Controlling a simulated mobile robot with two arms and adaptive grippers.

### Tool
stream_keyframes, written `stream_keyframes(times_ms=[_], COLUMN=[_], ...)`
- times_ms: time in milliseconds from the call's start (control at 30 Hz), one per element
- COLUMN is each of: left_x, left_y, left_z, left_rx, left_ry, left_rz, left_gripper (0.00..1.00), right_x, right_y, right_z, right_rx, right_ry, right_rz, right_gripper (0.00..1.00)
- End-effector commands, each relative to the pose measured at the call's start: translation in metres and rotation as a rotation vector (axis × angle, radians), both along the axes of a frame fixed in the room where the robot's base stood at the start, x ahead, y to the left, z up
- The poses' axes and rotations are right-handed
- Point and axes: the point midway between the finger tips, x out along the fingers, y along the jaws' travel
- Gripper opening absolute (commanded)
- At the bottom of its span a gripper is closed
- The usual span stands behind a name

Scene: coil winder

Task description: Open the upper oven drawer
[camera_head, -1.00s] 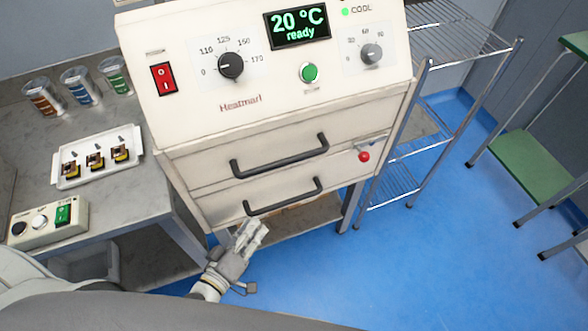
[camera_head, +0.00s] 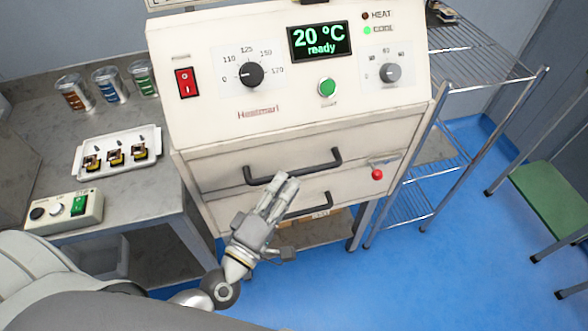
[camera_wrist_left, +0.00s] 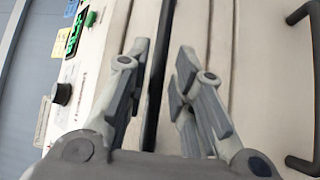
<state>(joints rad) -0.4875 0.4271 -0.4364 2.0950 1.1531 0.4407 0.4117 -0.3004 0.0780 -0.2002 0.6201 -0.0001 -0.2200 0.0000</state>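The oven (camera_head: 290,120) has two drawers with dark bar handles. The upper drawer (camera_head: 215,170) looks shut, and its handle (camera_head: 320,163) spans its front. My left gripper (camera_head: 282,185) is in front of the drawers, its fingertips over the lower edge of the upper handle's left part in the head view. In the left wrist view my left gripper (camera_wrist_left: 160,85) has its fingers apart, with a long dark bar, apparently the upper handle (camera_wrist_left: 158,70), showing between them. I cannot tell whether they touch it. My right gripper is not in view.
The lower drawer's handle (camera_head: 318,206) is partly hidden behind my gripper; it also shows in the left wrist view (camera_wrist_left: 313,90). A white tray (camera_head: 90,170) lies on the left table. A wire shelf (camera_head: 480,70) stands right.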

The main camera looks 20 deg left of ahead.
Motion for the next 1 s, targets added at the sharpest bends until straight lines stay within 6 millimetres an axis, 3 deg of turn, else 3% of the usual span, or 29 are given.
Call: stream_keyframes(times_ms=[100,300,667,833,1000], left_x=[0.019,0.037,0.041,0.041,0.041], left_y=[-0.004,-0.008,-0.009,-0.009,-0.008], left_z=[0.005,0.005,0.005,0.005,0.005], left_rx=[-0.001,0.001,0.001,0.002,0.002], left_ry=[-0.002,0.000,0.001,0.001,0.001], left_rz=[0.001,0.000,-0.001,-0.001,-0.001], left_gripper=[0.23,0.23,0.23,0.01,0.00], right_x=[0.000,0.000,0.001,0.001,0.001], right_y=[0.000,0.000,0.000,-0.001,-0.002], right_z=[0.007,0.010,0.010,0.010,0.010], right_rx=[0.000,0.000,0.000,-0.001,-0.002], right_ry=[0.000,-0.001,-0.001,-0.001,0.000], right_rz=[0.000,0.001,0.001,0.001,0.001], right_gripper=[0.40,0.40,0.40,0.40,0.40])
